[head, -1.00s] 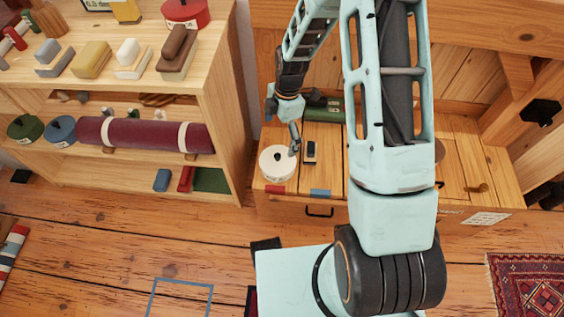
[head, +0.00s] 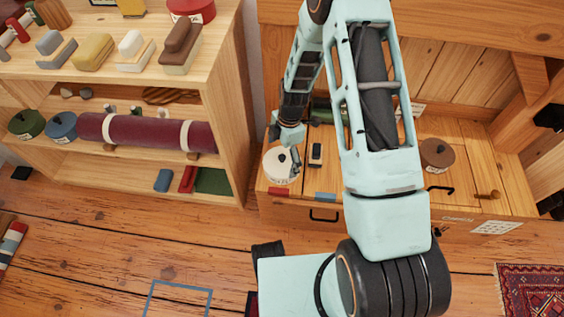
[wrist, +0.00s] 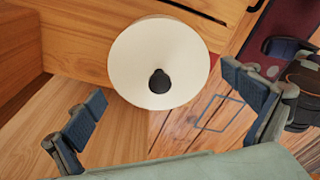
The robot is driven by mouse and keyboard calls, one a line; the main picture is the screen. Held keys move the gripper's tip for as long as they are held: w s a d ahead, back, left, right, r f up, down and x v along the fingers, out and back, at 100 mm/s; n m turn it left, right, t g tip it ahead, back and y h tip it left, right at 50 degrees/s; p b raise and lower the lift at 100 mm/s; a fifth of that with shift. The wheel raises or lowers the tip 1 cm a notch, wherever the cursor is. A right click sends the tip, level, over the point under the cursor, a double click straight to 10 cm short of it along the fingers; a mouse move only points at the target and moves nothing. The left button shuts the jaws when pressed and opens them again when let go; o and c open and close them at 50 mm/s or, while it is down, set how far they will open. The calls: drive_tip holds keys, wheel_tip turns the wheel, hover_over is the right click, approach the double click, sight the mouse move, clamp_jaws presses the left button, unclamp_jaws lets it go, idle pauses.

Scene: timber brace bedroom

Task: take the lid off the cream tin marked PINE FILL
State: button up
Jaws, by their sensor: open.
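The cream tin (head: 275,167) stands on the wooden bench at its left end, its lid on; the marking on its front is too small to read. In the wrist view the round cream lid (wrist: 140,50) with its dark knob (wrist: 159,82) fills the upper middle. The knob is free of the fingers.
A brown tin (head: 437,153) stands farther right on the bench. A shelf unit (head: 231,140) with a maroon roll and other tins stands at left. The floor in front is largely clear.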

clamp_jaws()
idle(0.8)
